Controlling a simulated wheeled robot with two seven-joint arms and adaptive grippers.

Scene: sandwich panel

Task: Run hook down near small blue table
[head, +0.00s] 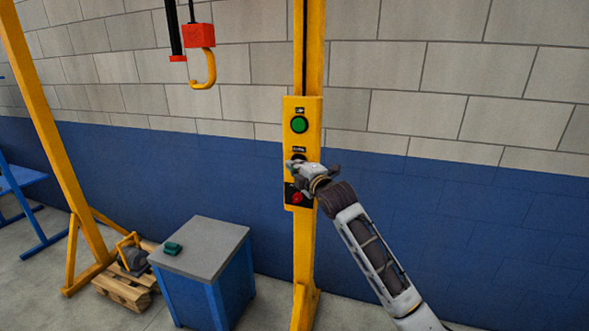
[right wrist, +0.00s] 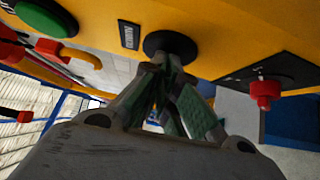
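A yellow hook (head: 205,72) hangs from a red block (head: 200,36) at the upper left, above and behind the small blue table (head: 222,291) with its grey top. A yellow control panel (head: 311,109) on a yellow post carries a green button (head: 299,124) at the top and a red button (head: 296,198) at the bottom. My right gripper (head: 297,165) is at the panel between them. In the right wrist view its fingertips (right wrist: 164,60) are together at the black button (right wrist: 171,44), touching or nearly touching it. My left gripper is out of view.
A yellow frame leg (head: 52,130) and a blue bench (head: 22,178) are farther left. Floor between table and post is clear.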

